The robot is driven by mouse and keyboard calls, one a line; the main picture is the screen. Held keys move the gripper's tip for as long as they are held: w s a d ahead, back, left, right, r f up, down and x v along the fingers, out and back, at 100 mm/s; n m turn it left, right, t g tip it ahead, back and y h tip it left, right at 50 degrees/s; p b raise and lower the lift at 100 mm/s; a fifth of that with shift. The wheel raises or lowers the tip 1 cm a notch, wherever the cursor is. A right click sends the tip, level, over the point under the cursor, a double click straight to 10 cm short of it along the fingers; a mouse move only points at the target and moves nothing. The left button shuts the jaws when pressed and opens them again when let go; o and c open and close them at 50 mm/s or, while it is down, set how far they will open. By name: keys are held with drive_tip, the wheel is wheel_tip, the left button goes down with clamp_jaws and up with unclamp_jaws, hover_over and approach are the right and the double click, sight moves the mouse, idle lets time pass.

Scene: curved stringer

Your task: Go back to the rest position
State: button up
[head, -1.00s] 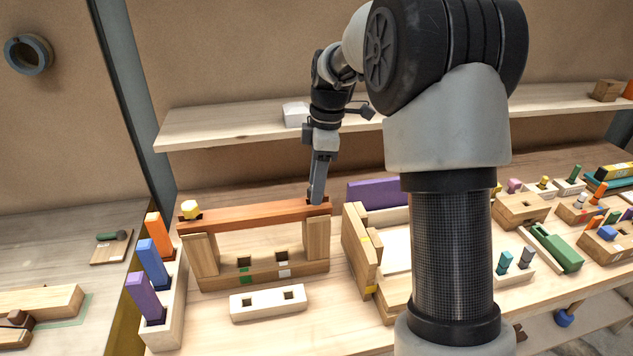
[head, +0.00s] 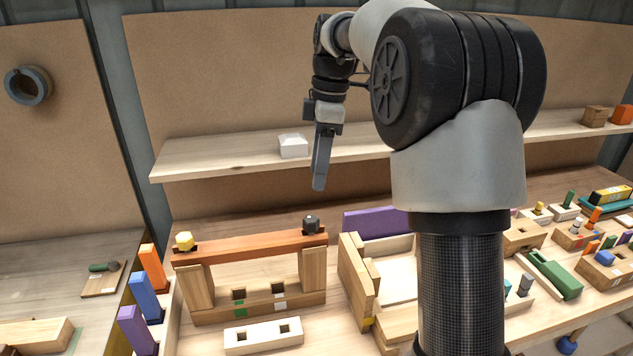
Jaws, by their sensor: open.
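My gripper (head: 319,186) points down in the air above the right end of the orange-brown beam (head: 250,245), apart from it. It is open and holds nothing that I can see; the gap between its fingers is hard to see from this side. The beam lies across two wooden uprights on a wooden base (head: 262,308).
A shelf (head: 220,157) with a white block (head: 293,146) runs behind my gripper. A white two-hole block (head: 263,336) lies in front of the base. Orange, blue and purple pieces (head: 143,296) stand at left. A wooden tray (head: 357,280) and several small fixtures stand at right.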

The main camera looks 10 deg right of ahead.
drive_tip(key=s+a+r+m+t+p, duration=0.1)
drive_tip(key=s+r+m+t, duration=0.1)
drive_tip(key=s+r+m, duration=0.45)
drive_tip(key=s+f+m+t, duration=0.1)
drive_tip(key=s+f+m, duration=0.1)
drive_tip(key=s, duration=0.5)
drive_tip(key=s+f+m+t+h+p, duration=0.1)
drive_tip(key=s+f+m, duration=0.1)
drive_tip(key=s+m, duration=0.2)
drive_tip(key=s+f+m+t, duration=0.1)
drive_tip(key=s+f+m, duration=0.1)
drive_tip(key=s, duration=0.8)
drive_tip(key=shift+s+a+f+m, duration=0.25)
drive_tip(key=shift+f+m, duration=0.1)
drive_tip(key=shift+m, duration=0.5)
drive_tip(key=shift+o, duration=0.3)
